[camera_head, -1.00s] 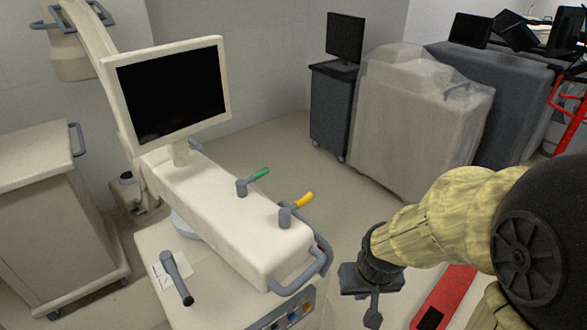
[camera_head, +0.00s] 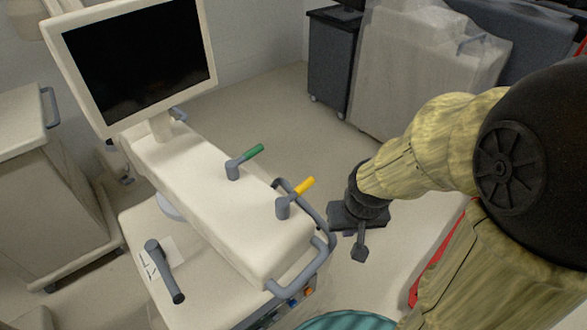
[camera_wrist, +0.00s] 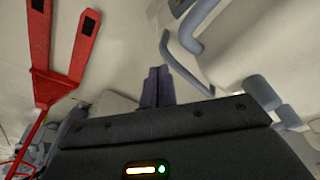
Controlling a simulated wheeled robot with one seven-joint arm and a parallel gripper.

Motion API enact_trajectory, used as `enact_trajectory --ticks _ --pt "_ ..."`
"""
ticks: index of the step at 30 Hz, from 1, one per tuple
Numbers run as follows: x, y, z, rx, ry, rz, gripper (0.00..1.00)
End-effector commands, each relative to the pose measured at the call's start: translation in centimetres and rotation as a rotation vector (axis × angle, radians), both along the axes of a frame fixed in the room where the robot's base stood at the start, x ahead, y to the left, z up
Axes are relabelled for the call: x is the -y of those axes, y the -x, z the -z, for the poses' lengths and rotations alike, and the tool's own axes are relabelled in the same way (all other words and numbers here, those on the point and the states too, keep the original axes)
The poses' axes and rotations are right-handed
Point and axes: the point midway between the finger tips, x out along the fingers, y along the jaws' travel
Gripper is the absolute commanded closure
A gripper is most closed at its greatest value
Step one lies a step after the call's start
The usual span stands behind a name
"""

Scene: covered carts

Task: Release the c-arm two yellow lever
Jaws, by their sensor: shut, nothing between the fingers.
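The yellow lever (camera_head: 304,187) stands on a grey pivot near the front end of the white C-arm console (camera_head: 225,218), its handle pointing up to the right. A green lever (camera_head: 252,152) stands farther back on the same console. My gripper (camera_head: 359,254) points down to the right of the yellow lever, beyond the console's grey rail, apart from both. In the wrist view my gripper's fingers (camera_wrist: 157,86) are together with nothing between them. The yellow lever is not visible in the wrist view.
A grey rail (camera_head: 321,262) wraps the console's front end, between lever and gripper. A monitor (camera_head: 135,55) rises at the back left. A red forked object (camera_wrist: 62,68) lies on the floor in the wrist view.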

Motion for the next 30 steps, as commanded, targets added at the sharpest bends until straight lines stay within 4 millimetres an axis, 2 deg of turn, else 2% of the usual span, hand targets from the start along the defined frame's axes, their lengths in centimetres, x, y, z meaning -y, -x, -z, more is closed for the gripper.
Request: enact_trajectory --ticks 5,8,11,15,21,27,30 --pt "-0.2 -0.7 -0.5 -0.008 0.003 -0.019 1.00" --pt "-0.9 -2.3 -1.5 -0.032 0.011 -0.063 1.00" --pt "-1.9 -4.8 -3.1 -0.073 0.025 -0.136 1.00" --pt "-4.2 -8.8 -5.7 -0.149 0.053 -0.269 1.00" --pt "-8.0 -13.7 -9.1 -0.259 0.098 -0.457 1.00" --pt "-12.1 -17.4 -12.2 -0.368 0.144 -0.629 1.00" --pt "-13.7 -18.4 -13.2 -0.409 0.161 -0.690 1.00"
